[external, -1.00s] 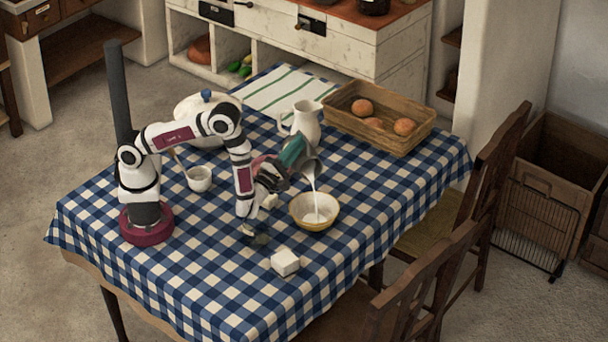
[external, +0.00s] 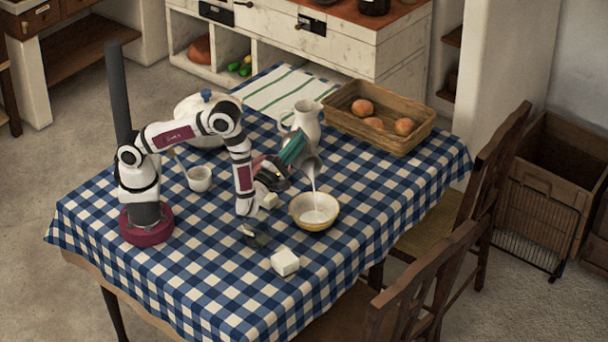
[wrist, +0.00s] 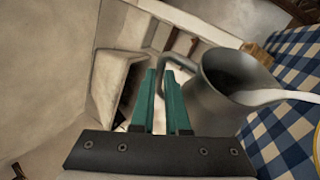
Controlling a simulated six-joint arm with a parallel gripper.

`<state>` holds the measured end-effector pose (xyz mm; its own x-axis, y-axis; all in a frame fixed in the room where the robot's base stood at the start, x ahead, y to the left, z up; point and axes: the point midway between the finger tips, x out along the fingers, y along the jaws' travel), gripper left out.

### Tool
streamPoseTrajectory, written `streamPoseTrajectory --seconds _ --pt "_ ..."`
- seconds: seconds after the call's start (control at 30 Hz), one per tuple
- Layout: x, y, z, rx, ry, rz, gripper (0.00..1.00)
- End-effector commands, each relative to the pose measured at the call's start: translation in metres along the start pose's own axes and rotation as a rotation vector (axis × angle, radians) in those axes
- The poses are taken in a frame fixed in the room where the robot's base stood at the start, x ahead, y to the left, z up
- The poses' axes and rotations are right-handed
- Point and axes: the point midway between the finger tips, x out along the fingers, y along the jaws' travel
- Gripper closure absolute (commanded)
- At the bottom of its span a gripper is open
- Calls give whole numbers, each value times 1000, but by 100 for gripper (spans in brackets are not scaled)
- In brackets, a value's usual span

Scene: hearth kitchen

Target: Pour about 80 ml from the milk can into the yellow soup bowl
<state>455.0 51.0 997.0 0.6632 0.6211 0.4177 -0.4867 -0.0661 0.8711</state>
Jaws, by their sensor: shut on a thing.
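The grey metal milk can (external: 312,164) is tilted over the yellow soup bowl (external: 329,220). My gripper (external: 291,150), with green fingers, is shut on the can's handle; in the wrist view the fingers (wrist: 168,100) close around the handle beside the can (wrist: 235,85). A white stream of milk (wrist: 280,97) leaves the can's lip and, in the external view, falls into the bowl. White milk (external: 316,215) lies in the bowl. Only the edge of the bowl (wrist: 317,150) shows in the wrist view.
A white pitcher (external: 303,122) stands just behind the can. A bread basket (external: 420,135) is at the back right. A white block (external: 285,262) lies in front of the bowl, and a small white cup (external: 199,180) stands left of my gripper. The tablecloth right of the bowl is clear.

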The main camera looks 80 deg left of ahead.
Motion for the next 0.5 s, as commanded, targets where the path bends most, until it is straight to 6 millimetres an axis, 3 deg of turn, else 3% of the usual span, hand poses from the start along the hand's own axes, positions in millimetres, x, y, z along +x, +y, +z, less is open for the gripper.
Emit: streamPoseTrajectory --seconds 0.5 --pt "1 4 5 30 -19 13 100"
